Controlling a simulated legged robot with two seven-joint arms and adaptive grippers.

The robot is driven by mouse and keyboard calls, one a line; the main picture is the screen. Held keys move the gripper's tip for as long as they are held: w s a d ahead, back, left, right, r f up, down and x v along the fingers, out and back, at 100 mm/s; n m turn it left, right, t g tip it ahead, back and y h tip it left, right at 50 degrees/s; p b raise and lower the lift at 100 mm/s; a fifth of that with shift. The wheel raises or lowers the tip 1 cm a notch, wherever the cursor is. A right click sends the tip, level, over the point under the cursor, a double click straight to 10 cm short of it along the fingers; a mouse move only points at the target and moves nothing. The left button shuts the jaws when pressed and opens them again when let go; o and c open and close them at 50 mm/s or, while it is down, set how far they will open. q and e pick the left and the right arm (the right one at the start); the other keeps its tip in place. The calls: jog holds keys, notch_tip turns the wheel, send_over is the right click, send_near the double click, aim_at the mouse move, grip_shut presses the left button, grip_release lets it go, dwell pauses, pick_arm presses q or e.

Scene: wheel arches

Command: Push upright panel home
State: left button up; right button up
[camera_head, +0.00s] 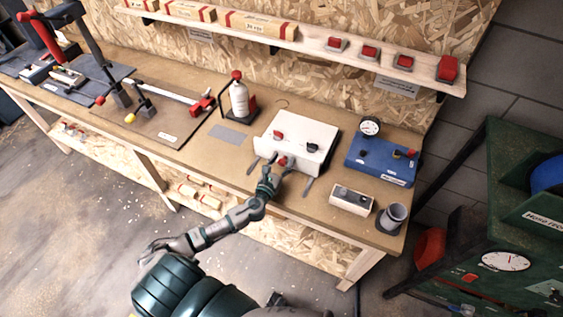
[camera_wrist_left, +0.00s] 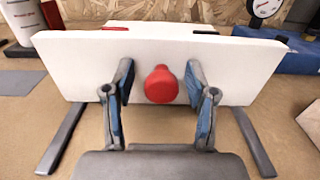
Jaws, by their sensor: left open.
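The white panel (camera_wrist_left: 75,68) stands upright across the wrist view, with a red knob (camera_wrist_left: 161,85) on its front face. In the head view the white panel (camera_head: 314,158) is on the workbench, partly behind my left gripper (camera_head: 277,169). My left gripper, also in the wrist view (camera_wrist_left: 160,72), is open in front of the panel, with one finger on each side of the knob. A gap shows between each finger and the knob. I cannot tell whether the fingertips touch the panel. Dark rails (camera_wrist_left: 62,138) run forward from below the panel on both sides. My right gripper is not in view.
A blue unit with a gauge (camera_head: 380,160) stands right of the panel. A small grey-topped box (camera_head: 351,199) and a grey cup (camera_head: 392,218) are near the front right edge. A bottle (camera_head: 239,100) stands to the left. A shelf (camera_head: 300,42) runs above.

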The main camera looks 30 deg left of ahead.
pick_arm(q)
jog(key=shift+s+f, duration=0.1)
jog(key=shift+s, duration=0.45)
jog(key=s, duration=0.7)
jog(key=s+d, duration=0.1)
jog(key=s, duration=0.2)
jog(key=shift+s+d, duration=0.1)
jog(key=shift+s, duration=0.3)
